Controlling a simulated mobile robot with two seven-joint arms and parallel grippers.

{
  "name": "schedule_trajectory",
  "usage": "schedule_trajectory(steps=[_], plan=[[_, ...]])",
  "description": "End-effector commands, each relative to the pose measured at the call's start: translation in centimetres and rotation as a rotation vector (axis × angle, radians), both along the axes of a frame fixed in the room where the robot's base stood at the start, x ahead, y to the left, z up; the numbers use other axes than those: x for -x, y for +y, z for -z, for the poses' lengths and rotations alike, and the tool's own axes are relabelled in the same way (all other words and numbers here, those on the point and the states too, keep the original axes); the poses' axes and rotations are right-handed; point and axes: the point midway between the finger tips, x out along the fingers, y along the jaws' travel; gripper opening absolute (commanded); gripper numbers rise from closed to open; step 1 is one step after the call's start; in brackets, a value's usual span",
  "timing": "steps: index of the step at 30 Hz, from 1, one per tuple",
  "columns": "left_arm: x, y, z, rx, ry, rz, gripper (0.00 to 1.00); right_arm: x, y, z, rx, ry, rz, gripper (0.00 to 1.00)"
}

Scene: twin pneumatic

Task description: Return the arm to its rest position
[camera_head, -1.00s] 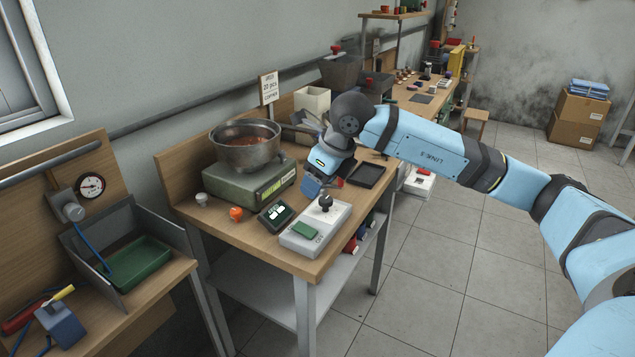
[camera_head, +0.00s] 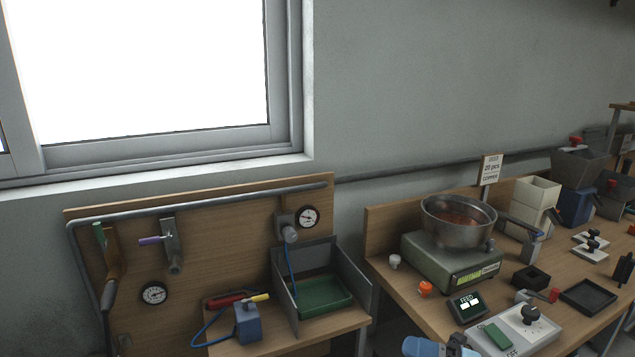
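A small light-blue and dark piece of my arm shows at the bottom edge, in front of the scale bench (camera_head: 400,298). No gripper fingers can be made out in this view. On the bench, a metal bowl (camera_head: 459,232) with reddish contents sits on a green-grey scale (camera_head: 430,262). A light grey device (camera_head: 540,330) with a black knob and a green block (camera_head: 498,336) is near the front edge. A small dark display (camera_head: 467,308) stands left of it.
The left bench has a back panel (camera_head: 200,245) with pressure gauges, a green tray (camera_head: 320,296) and a blue block (camera_head: 247,322) with a hose. A black tray (camera_head: 588,297), a small black box (camera_head: 531,277) and white bins (camera_head: 535,200) stand at the right. A window (camera_head: 290,80) is above.

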Motion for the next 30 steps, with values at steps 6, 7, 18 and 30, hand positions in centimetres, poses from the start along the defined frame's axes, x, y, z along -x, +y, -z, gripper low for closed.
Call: schedule_trajectory(steps=[6, 7, 18, 30], plan=[[0.0, 0.0, 0.0, 0.0, 0.0, 0.0, 0.0, 0.8, -2.2, 6.8, -0.496, 0.556, 0.399, 0.6], [0.0, 0.0, 0.0, 0.0, 0.0, 0.0, 0.0, 1.1, -2.7, 8.3, -0.546, 0.641, 0.455, 0.6], [0.0, 0.0, 0.0, 0.0, 0.0, 0.0, 0.0, 11.2, -4.4, 24.0, -0.815, 1.481, 0.91, 0.6], [0.1, 0.2, -7.4, -0.007, -0.009, 0.0, 0.0, 14.4, -4.5, 19.8, -0.825, 1.638, 0.982, 0.6]])
